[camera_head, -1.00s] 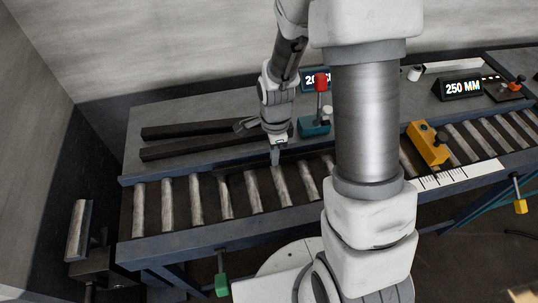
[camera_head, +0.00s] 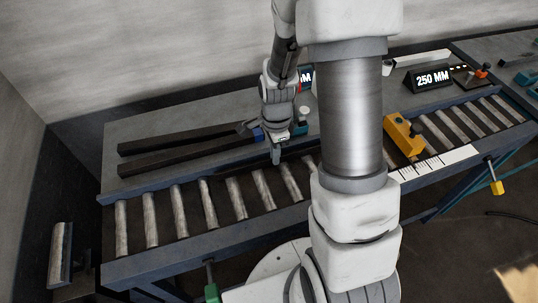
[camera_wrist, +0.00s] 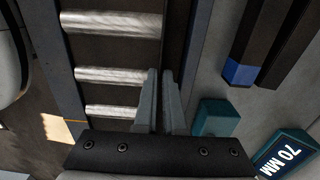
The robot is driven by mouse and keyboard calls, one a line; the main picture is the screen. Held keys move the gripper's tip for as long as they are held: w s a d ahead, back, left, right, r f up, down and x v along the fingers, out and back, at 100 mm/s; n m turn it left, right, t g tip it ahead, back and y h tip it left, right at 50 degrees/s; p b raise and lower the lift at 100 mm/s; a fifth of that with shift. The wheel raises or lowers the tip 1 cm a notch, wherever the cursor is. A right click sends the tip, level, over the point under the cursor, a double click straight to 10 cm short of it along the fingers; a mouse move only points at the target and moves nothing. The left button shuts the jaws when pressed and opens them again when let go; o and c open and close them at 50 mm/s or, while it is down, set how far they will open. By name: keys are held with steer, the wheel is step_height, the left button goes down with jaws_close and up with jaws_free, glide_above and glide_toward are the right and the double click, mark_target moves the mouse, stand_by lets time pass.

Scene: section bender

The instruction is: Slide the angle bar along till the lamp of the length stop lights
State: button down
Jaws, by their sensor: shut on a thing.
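My gripper (camera_head: 276,155) points down at the back edge of the roller track, near the left side of my arm. In the wrist view its fingers (camera_wrist: 161,100) are close together on the dark angle bar (camera_wrist: 174,40), which lies along the back edge of the rollers. In the head view most of that bar is hidden or merges with shadow. A yellow block with a black knob (camera_head: 403,135), seemingly the length stop, sits over the track right of my arm, by a white scale (camera_head: 437,163). I cannot make out a lit lamp on it.
Two dark bars (camera_head: 185,146) lie on the bench behind the rollers (camera_head: 208,203); one bar end is blue (camera_wrist: 239,72). A teal block (camera_wrist: 216,117) stands near my gripper. A 250 MM display (camera_head: 433,79) stands at the back right. A second display (camera_wrist: 288,153) is partly cut off.

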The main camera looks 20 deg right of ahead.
steer(key=shift+d+b, duration=0.3)
steer(key=shift+d, duration=5.65)
steer(key=c, duration=0.9)
jaws_free()
steer(key=shift+r, duration=0.1)
step_height(320, 180, up, 17)
steer(key=p, duration=0.2)
steer(key=s+a+r+n+t, duration=0.2)
steer(key=s+a+r+n, duration=0.1)
steer(key=s+a+n, duration=0.1)
steer(key=s+a+r+n+t, duration=0.1)
steer(key=s+a+r+n, duration=0.3)
steer(key=n, duration=0.4)
steer(key=s+a+r+n+t, duration=0.2)
steer(key=s+a+r+n, duration=0.2)
steer(key=s+a+n, duration=0.2)
steer(key=shift+a+r+t, duration=0.2)
steer(key=shift+a+t, duration=0.1)
steer(key=shift+a, duration=0.65)
